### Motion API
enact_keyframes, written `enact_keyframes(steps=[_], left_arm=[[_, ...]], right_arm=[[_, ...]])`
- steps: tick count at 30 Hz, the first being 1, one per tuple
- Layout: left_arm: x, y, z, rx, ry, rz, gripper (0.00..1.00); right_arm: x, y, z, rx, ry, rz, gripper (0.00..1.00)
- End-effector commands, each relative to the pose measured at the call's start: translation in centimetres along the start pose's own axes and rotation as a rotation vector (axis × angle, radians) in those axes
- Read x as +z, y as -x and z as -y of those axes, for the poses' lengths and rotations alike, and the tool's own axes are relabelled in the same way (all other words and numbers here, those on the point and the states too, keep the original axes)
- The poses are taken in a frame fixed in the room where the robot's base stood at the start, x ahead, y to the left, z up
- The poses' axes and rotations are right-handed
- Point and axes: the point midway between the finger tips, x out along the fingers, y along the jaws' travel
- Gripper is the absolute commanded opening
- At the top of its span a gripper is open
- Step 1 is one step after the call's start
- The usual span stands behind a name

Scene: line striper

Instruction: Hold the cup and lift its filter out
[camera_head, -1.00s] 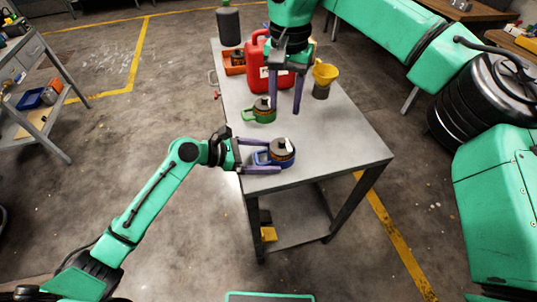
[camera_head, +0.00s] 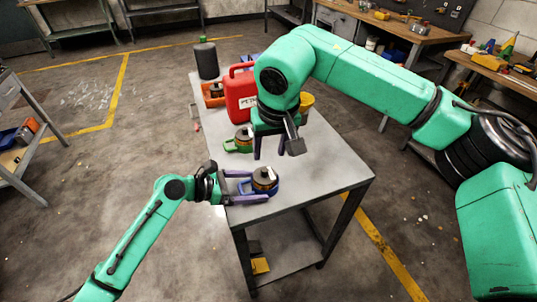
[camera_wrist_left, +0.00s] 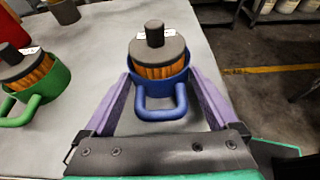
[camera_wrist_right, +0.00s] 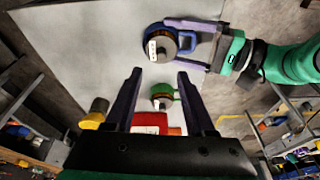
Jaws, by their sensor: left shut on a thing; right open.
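A blue cup (camera_wrist_left: 163,92) with a handle stands upright on the table near its front edge. A filter (camera_wrist_left: 157,57) with orange pleats, a dark top and a knob sits in it, rising above the rim. My left gripper (camera_head: 252,188) is shut around the blue cup's sides, with the handle between its fingers. My right gripper (camera_head: 270,148) is open and empty above the table, behind the blue cup in the head view. In the right wrist view the blue cup (camera_wrist_right: 147,34) lies beyond the fingertips.
A green cup (camera_wrist_left: 40,97) with a similar filter stands beside the blue one. A red can (camera_head: 240,95), an orange bin (camera_head: 213,95), a dark bottle (camera_head: 206,60) and a yellow funnel (camera_head: 306,101) are farther back. The table (camera_head: 330,172) is bare at front right.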

Motion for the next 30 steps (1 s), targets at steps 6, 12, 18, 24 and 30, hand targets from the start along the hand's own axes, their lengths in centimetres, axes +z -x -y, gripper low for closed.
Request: enact_keyframes(steps=[6,12,18,24,30], left_arm=[[0.0,0.0,0.0,-0.001,0.0,0.0,0.37],[0.0,0.0,0.0,-0.001,0.0,0.0,0.36],[0.0,0.0,0.0,-0.001,0.0,0.0,0.36],[0.0,0.0,0.0,-0.001,0.0,0.0,0.36],[0.0,0.0,0.0,-0.001,0.0,-0.001,0.36]], right_arm=[[0.9,0.0,0.0,-0.013,0.123,-0.089,0.55],[0.7,-2.1,0.0,-0.012,0.121,-0.086,0.55],[0.5,-5.1,0.1,-0.013,0.121,-0.083,0.55],[0.2,-8.0,0.1,-0.012,0.12,-0.085,0.55],[0.1,-9.6,0.2,-0.013,0.12,-0.086,0.55]])
